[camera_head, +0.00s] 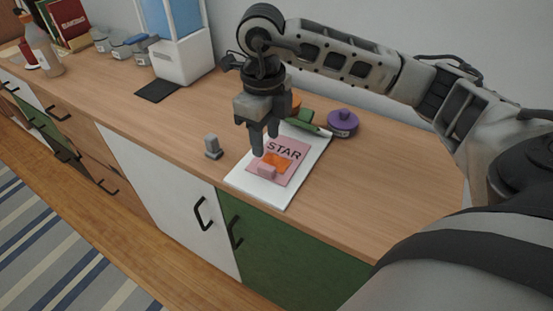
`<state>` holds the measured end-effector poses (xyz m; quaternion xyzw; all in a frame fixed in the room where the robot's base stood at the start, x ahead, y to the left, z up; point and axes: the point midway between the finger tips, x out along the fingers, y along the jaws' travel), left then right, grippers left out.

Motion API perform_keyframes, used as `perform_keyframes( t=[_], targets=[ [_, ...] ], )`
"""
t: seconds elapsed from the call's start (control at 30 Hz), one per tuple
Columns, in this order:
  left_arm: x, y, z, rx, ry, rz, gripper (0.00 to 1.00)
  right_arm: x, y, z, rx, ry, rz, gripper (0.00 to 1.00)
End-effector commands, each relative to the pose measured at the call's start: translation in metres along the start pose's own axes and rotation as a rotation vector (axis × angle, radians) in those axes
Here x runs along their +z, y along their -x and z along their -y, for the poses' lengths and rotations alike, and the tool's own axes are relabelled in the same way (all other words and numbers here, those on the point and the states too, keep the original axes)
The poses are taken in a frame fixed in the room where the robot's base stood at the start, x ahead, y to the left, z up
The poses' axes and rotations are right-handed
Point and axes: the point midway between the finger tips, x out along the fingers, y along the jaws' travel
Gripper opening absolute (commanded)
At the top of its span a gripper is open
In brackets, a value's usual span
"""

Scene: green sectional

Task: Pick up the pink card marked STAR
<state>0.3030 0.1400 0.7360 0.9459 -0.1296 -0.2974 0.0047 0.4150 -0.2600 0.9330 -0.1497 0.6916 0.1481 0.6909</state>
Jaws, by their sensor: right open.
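The pink card marked STAR (294,163) lies on a white board (252,185) on the wooden counter. An orange piece (277,161) and a small pink block (266,171) sit on or at the card's lower left part. My right gripper (265,147) points down just above the upper left edge of the card, with its jaws open and nothing seen between them. Whether the fingertips touch the card cannot be told. The gripper hides part of the board behind it. My left gripper is not in view.
A small grey object (213,147) stands left of the board. A purple round object (342,123) and a green item (305,122) lie behind it. A white and blue dispenser (182,55), a dark mat (157,90), jars and a bottle (45,50) stand farther left.

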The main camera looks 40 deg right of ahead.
Motion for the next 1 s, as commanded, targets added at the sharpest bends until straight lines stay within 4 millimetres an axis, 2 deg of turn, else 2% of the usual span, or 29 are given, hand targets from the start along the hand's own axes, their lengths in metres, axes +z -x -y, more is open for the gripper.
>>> perform_keyframes(
  t=[0.1, 0.37, 0.6, 0.73, 0.93, 0.97, 1.0],
  targets=[
    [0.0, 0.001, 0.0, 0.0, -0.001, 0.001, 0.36, 0.0, -0.02, 0.0, 0.002, 0.001, -0.002, 0.42],
    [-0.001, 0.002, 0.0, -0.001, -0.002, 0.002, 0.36, -0.001, -0.038, 0.0, 0.002, 0.001, -0.002, 0.42],
    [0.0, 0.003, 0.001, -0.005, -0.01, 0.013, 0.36, -0.001, -0.074, 0.003, 0.003, 0.001, -0.002, 0.42],
    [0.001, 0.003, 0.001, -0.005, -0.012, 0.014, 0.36, -0.001, -0.082, 0.003, 0.003, 0.002, 0.001, 0.42],
    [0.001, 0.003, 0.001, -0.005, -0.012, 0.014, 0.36, -0.001, -0.083, 0.003, 0.002, 0.002, 0.002, 0.42],
    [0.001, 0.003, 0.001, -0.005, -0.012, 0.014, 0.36, -0.001, -0.083, 0.003, 0.002, 0.002, 0.002, 0.39],
    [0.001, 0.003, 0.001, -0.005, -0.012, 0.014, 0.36, -0.001, -0.083, 0.003, 0.002, 0.002, 0.002, 0.28]
  ],
)
